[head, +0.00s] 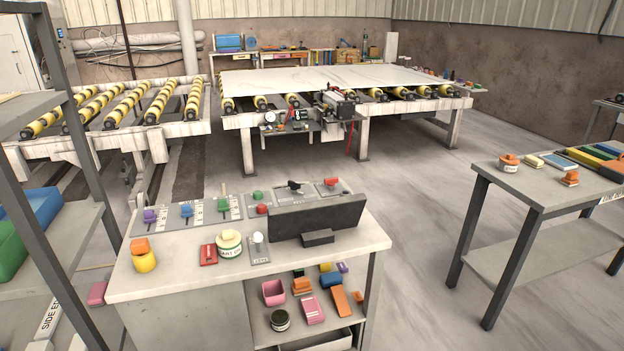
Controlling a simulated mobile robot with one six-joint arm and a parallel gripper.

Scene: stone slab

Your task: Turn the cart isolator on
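No label reading "cart isolator" can be made out. A control panel on the white cabinet (140,287) has a black rotary knob (296,186), a red control (331,183), green controls (258,196), a blue knob (187,210) and a purple knob (150,215). A small lever with a white ball top (258,238) stands on a grey plate in front. A cart-like machine (338,104) with a small shelf and a round gauge sits at the front edge of the slab table. Its switches are too small to read. My gripper is not in view.
A black monitor (318,217) stands on the cabinet and hides part of the panel. A white slab (330,78) lies on the roller table behind. A grey shelf rack (60,250) is at left, a side table (545,190) at right. Open floor (425,200) lies between.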

